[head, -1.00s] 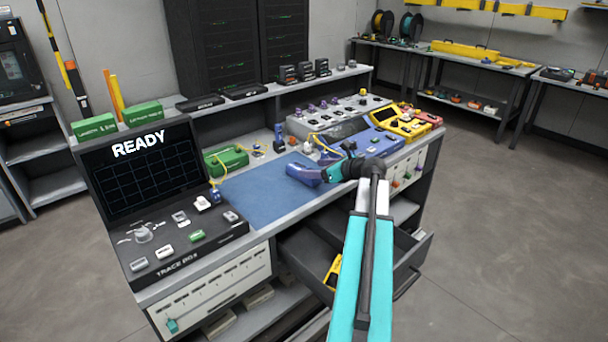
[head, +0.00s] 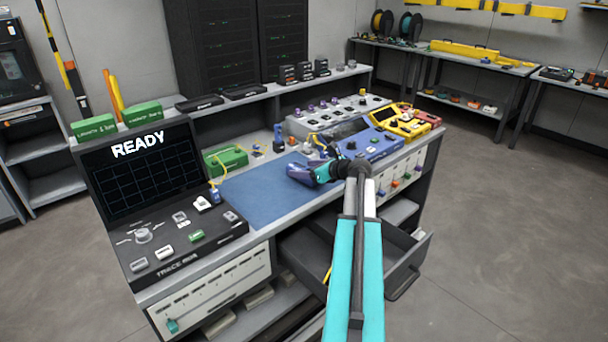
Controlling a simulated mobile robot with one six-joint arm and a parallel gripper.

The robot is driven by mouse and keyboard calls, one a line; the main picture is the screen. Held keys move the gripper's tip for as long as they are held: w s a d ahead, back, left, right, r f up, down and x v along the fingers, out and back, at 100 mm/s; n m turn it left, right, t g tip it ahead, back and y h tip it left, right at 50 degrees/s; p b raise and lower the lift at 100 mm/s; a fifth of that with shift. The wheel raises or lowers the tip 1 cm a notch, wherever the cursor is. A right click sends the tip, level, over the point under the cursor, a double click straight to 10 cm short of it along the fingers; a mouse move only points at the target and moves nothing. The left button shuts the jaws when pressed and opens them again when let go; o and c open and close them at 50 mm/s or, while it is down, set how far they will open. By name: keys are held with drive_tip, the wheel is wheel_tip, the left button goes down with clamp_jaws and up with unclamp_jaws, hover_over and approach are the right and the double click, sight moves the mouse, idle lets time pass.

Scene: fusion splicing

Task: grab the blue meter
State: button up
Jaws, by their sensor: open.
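A small upright blue handheld device (head: 278,138), which looks like the blue meter, stands at the back of the bench beyond the blue mat (head: 265,190). My gripper (head: 298,173) is open, with dark purple-blue fingers pointing left above the right part of the mat. It appears empty and is in front of the small blue device, apart from it.
A yellow instrument (head: 402,124) and a grey panel (head: 345,110) are at the right. An open drawer (head: 400,262) juts out below my arm.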

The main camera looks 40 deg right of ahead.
idle(0.3)
drive_tip(key=c, duration=1.3)
drive_tip(key=shift+c, duration=0.2)
drive_tip(key=shift+r, duration=0.2)
drive_tip(key=shift+r, duration=0.85)
drive_tip(key=shift+s+r, duration=0.1)
drive_tip(key=shift+r, duration=0.7)
drive_tip(key=s+a, duration=0.3)
drive_tip(key=s, duration=0.4)
drive_tip(key=s+a+r, duration=0.1)
drive_tip(key=s+a, duration=0.2)
drive_tip(key=s, duration=0.4)
drive_tip(key=shift+s+a+r, duration=0.15)
drive_tip(key=shift+s+a, duration=0.05)
drive_tip(key=shift+a, duration=0.1)
